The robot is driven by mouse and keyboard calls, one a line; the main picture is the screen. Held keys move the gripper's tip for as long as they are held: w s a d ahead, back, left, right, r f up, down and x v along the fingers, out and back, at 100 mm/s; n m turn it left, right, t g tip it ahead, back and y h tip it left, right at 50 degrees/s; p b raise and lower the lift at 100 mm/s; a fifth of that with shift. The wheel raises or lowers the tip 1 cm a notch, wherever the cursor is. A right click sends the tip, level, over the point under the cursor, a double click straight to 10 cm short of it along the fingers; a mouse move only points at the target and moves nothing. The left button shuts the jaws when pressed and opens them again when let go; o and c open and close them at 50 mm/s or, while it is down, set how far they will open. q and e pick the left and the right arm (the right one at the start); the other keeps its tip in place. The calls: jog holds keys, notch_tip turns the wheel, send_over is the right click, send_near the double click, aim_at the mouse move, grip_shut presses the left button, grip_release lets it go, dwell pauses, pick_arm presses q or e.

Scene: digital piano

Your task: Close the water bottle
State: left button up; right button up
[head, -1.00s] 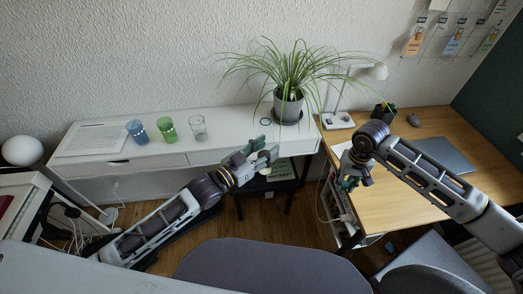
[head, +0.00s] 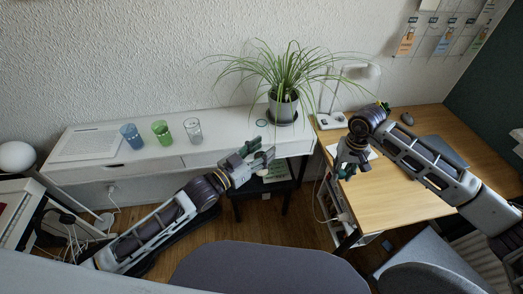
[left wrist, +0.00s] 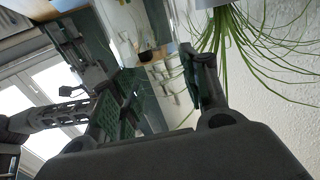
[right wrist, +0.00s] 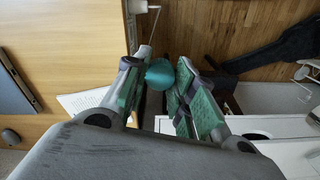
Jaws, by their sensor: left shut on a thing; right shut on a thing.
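My left gripper (head: 262,157) is shut in front of the white table. A pale, see-through thing, apparently the water bottle (left wrist: 133,42), shows between its fingers in the left wrist view; its outline is hard to make out. My right gripper (head: 346,168) is at the left edge of the wooden desk, to the right of the left gripper and apart from it. In the right wrist view it is shut on a rounded teal thing (right wrist: 160,74), apparently the bottle's cap. The fingers hide part of it.
The white table (head: 225,143) holds a blue glass (head: 131,136), a green glass (head: 161,132), a clear glass (head: 193,131) and a potted plant (head: 283,105). The wooden desk (head: 395,205) carries a lamp (head: 361,71) and a laptop. A grey chair (head: 265,268) stands in front.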

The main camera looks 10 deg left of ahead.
jog(key=w+a+r+n, duration=0.1)
jog(key=w+a+r, duration=0.3)
jog(key=r, duration=0.5)
jog(key=w+a+r+n, duration=0.1)
jog(key=w+a+r, duration=0.1)
jog(key=a+r, duration=0.6)
jog(key=w+a+r+n, duration=0.1)
jog(key=w+a+r, duration=0.25)
jog(key=r, duration=0.65)
jog(key=s+a+r+n, duration=0.2)
jog(key=s+a+r, duration=0.2)
jog(key=a+r, duration=0.55)
jog(key=s+a+f+n, duration=0.2)
jog(key=s+f+n, duration=0.1)
jog(key=s+f, duration=0.3)
jog(key=shift+s+a, duration=0.2)
jog(key=shift+s, duration=0.1)
jog(key=shift+f, duration=0.15)
